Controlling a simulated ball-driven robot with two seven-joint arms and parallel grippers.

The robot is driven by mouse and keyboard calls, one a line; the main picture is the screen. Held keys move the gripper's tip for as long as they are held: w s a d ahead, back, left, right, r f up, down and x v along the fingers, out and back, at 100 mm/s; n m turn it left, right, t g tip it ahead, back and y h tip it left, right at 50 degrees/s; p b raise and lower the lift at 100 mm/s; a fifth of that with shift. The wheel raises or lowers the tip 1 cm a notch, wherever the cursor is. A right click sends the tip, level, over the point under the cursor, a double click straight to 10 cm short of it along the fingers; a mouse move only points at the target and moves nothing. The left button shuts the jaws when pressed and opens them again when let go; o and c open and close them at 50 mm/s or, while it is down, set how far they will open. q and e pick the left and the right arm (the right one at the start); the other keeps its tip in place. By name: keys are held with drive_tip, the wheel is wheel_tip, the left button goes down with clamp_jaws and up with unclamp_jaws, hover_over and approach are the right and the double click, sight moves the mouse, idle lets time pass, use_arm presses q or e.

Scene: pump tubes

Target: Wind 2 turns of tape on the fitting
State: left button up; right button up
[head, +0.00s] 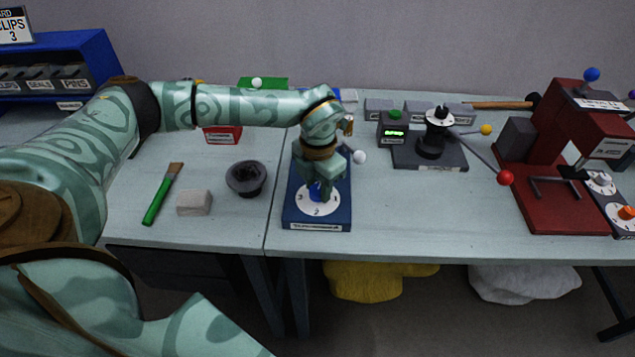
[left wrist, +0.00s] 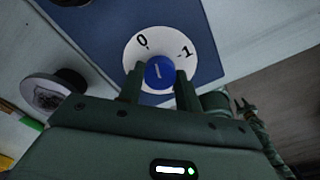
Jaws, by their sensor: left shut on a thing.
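My left gripper (head: 318,180) points down over a blue box (head: 292,215) with a white numbered dial (head: 318,208). Its fingers are shut on the dial's blue knob (left wrist: 160,73); the wrist view shows one finger on each side. The numbers 0 and 1 show on the dial (left wrist: 140,46) in the wrist view, 2 and 3 in the head view. To the right, a black upright part (head: 432,149) with a white ring stands on a dark plate (head: 455,158). I cannot tell for sure which thing is the fitting or the tape.
A green-lit counter box (head: 393,130) and levers with yellow and red balls are by the black part. A red press (head: 545,180) stands at right. A green brush (head: 158,200), pale block (head: 195,203) and dark round cup (head: 246,178) lie left. The front middle-right table is clear.

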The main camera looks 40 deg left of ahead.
use_arm(q)
drive_tip(key=shift+r+m+p, duration=0.3)
drive_tip(key=shift+m+p, duration=0.45)
drive_tip(key=shift+m, duration=0.75)
drive_tip(key=shift+f, duration=0.25)
